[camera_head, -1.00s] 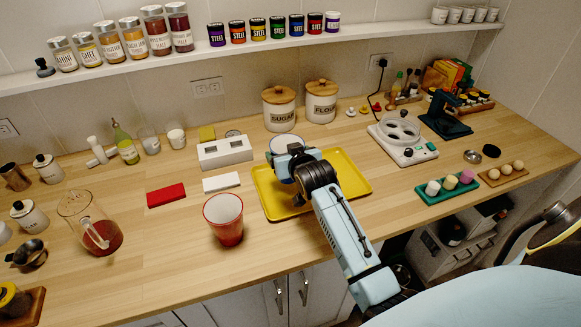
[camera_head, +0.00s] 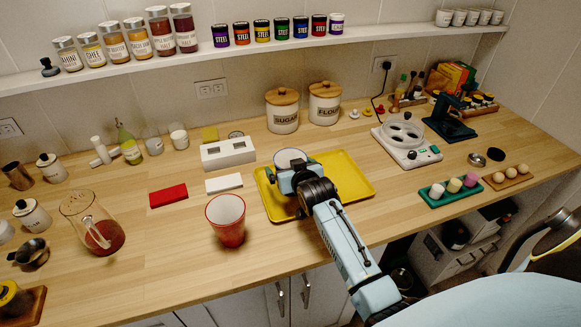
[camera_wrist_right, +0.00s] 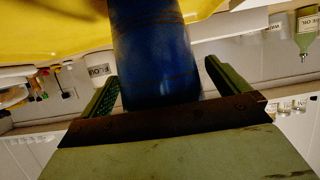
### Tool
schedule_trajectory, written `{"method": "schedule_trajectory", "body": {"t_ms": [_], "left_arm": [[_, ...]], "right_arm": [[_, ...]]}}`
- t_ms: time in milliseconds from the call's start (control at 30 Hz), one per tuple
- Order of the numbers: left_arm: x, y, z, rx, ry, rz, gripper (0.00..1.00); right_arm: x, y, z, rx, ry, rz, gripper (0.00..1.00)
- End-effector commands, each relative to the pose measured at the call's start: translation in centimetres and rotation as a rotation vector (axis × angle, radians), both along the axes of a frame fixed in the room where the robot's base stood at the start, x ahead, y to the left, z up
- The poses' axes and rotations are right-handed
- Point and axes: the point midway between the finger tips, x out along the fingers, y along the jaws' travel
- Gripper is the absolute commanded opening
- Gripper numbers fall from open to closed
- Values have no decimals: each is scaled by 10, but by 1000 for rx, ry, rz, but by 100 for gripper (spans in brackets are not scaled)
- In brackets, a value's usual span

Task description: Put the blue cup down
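In the right wrist view, the blue cup (camera_wrist_right: 157,55) is between the two fingers of my right gripper (camera_wrist_right: 163,70). The left finger lies close against the cup's edge, and a narrow gap shows at the right finger. The yellow tray (camera_wrist_right: 50,25) is close behind the cup. I cannot tell whether the cup's base touches it. My left gripper is not in view.
A red cup (camera_head: 227,222) stands left of the tray, near the counter's front edge. Red and white blocks and a white holder (camera_head: 228,153) lie behind it. Canisters (camera_head: 283,112) stand behind the tray.

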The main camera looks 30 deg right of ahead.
Motion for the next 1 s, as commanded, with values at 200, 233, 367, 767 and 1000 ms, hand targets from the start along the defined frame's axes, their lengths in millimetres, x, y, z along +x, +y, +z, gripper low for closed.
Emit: {"method": "schedule_trajectory", "body": {"t_ms": [200,233,367,767,1000], "left_arm": [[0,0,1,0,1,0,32],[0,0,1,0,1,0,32],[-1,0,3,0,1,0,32],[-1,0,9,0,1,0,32],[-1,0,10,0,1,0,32]], "right_arm": [[0,0,2,0,0,0,100],[0,0,3,0,0,0,100],[-9,2,7,0,1,0,100],[-74,18,34,0,1,0,100],[-101,24,46,1,1,0,100]]}}
